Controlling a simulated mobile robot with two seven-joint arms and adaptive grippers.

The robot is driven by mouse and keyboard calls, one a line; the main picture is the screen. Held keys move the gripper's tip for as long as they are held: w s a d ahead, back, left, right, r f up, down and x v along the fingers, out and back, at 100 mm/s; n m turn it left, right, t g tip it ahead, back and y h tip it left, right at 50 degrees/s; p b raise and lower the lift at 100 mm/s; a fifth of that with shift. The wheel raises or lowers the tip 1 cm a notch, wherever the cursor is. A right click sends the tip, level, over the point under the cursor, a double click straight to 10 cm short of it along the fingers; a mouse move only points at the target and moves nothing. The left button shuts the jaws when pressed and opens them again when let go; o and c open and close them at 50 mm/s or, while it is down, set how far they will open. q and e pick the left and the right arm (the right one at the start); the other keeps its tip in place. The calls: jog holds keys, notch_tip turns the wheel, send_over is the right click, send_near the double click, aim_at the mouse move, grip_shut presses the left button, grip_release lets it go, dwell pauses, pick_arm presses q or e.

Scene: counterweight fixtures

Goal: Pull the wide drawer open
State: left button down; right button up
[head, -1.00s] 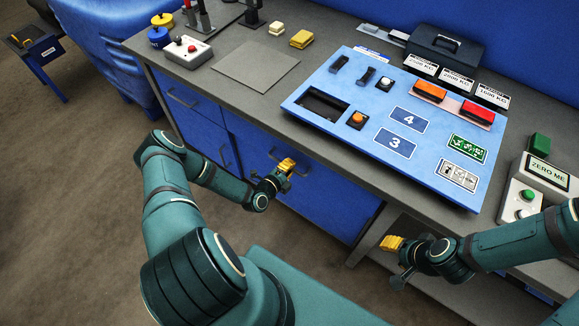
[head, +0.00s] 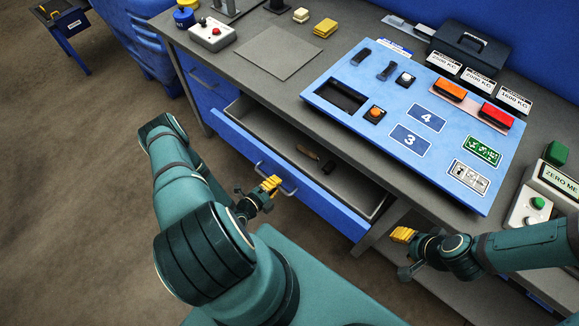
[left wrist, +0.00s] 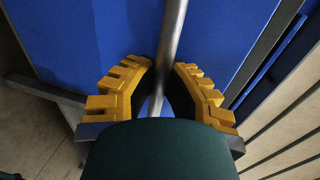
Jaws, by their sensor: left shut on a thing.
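The wide drawer (head: 318,206) under the workbench stands open in the head view, with its blue front pulled out and its grey inside showing. My left gripper (head: 271,184) is at the metal bar handle on the drawer front. In the left wrist view the yellow fingers (left wrist: 157,85) are shut on the handle (left wrist: 172,30), which runs between them. A small brown-handled item (head: 307,152) and a small dark block (head: 328,167) lie inside the drawer. My right gripper (head: 403,235) is below the bench's front edge at the right; its finger gap cannot be made out.
A light-blue panel (head: 410,139) with buttons and number plates covers the right of the benchtop. A grey mat (head: 277,53) and a control box (head: 212,35) are on the left. The floor (head: 90,180) left of my arm is clear.

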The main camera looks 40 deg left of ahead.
pick_arm(q)
jog(key=f+p+v, duration=0.1)
jog(key=f+v, duration=0.1)
jog(key=v, duration=1.1)
jog(key=shift+s+f, duration=0.35)
jog(key=shift+s, duration=0.1)
jog(key=shift+a, duration=0.15)
jog(key=c, duration=1)
grip_release()
jog(key=v, duration=1.2)
